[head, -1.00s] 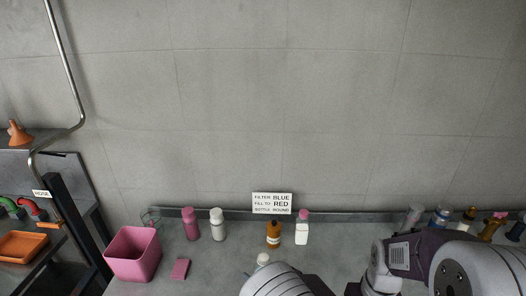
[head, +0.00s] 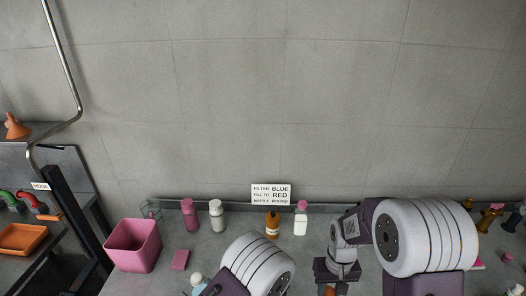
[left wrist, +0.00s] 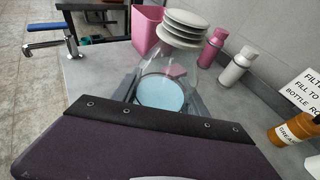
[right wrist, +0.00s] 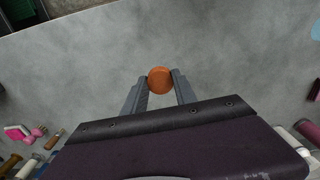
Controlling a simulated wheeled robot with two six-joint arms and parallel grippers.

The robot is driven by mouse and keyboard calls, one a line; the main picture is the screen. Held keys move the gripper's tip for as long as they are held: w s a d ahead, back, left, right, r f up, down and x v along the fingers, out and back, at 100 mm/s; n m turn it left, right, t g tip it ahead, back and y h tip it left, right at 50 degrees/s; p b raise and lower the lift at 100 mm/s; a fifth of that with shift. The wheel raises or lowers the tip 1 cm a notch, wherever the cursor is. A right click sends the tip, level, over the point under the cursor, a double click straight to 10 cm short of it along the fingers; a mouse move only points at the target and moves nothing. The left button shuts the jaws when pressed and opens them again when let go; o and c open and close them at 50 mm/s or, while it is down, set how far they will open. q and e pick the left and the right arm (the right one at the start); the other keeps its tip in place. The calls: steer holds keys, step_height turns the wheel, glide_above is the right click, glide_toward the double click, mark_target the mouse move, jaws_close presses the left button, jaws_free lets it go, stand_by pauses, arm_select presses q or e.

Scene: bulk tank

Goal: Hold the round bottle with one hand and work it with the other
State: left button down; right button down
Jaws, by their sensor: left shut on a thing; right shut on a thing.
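My left gripper (left wrist: 160,100) is shut on a clear bottle (left wrist: 178,65) with a wide ridged white cap and pale blue liquid. The bottle narrows toward the cap and stands between the fingers. In the head view its white top and pale blue body (head: 196,284) show at the bottom edge, partly hidden by my left arm. My right gripper (right wrist: 158,90) is shut on a round orange thing (right wrist: 159,80) between its fingertips. Only its top shows, so I cannot tell what is below it. The two grippers are apart.
A pink bin (head: 133,247) and a pink block (head: 180,260) are at the left. A pink bottle (head: 189,215), a white bottle (head: 217,217), a brown bottle (head: 272,226) and a pink-capped white bottle (head: 301,220) line the back. A sign (head: 271,194) hangs behind. Several items crowd the right.

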arm_select(q)
steer(key=shift+d, duration=0.1)
stand_by(0.6)
steer(key=s+d+r+m+t+h, duration=0.1)
steer(key=d+r+m+t+h, duration=0.2)
steer(key=d+r, duration=0.7)
steer(key=shift+s+d+m+h, duration=0.25)
steer(key=shift+m+h, duration=0.25)
steer(key=shift+m, duration=0.3)
